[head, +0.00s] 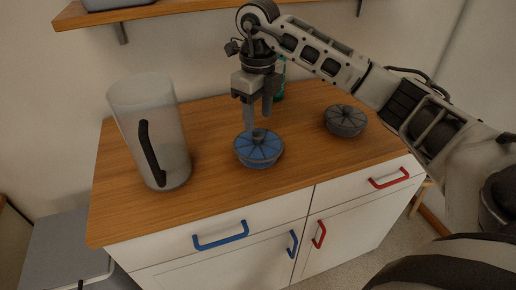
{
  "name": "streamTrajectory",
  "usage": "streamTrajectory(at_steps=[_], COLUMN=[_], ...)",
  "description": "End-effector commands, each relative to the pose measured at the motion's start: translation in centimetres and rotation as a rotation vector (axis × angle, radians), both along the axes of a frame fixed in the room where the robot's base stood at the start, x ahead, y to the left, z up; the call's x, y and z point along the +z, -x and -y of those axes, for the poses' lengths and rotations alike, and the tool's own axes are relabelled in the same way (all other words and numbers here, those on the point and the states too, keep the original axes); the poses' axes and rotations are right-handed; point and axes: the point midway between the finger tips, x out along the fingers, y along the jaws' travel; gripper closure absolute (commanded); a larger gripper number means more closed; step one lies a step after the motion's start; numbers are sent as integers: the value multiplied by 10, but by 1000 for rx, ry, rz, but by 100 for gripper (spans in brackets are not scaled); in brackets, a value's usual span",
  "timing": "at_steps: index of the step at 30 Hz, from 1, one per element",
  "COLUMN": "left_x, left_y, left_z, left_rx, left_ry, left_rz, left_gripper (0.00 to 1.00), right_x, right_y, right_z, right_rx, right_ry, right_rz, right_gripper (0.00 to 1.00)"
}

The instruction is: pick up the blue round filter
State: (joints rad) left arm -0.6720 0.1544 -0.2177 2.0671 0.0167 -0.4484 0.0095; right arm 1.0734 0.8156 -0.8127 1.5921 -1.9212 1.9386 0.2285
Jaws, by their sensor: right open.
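The blue round filter (258,152) lies on the wooden counter top (213,192), near the middle. It is a low disc with ribs on top and a grey knob at its centre. My right gripper (257,120) points down just above the filter, with its fingers spread apart around the height of the knob. The left finger comes down close to the knob; whether it touches cannot be told. My left gripper is not in view.
A tall translucent pitcher (168,110) with a black handle stands left of the filter. A dark grey round filter (345,121) lies to the right. A green bottle (280,80) stands behind my gripper. A wooden shelf (150,12) hangs above. The counter's front is clear.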

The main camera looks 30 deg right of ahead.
Motion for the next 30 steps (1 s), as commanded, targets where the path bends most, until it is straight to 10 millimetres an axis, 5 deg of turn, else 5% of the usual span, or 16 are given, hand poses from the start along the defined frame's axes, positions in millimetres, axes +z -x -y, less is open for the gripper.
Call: streamTrajectory(at_steps=[15,24,29,30], left_x=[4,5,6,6], left_y=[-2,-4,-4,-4], left_z=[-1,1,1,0], left_rx=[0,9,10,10], left_ry=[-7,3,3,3], left_rz=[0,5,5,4], left_gripper=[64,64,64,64], right_x=[-55,-60,-60,-60], right_y=[-3,-4,-4,-4], right_z=[3,3,3,3], right_rx=[2,2,1,1], right_ry=[-1,-1,-1,-1], right_rz=[-1,1,1,1], right_gripper=[53,53,97,100])
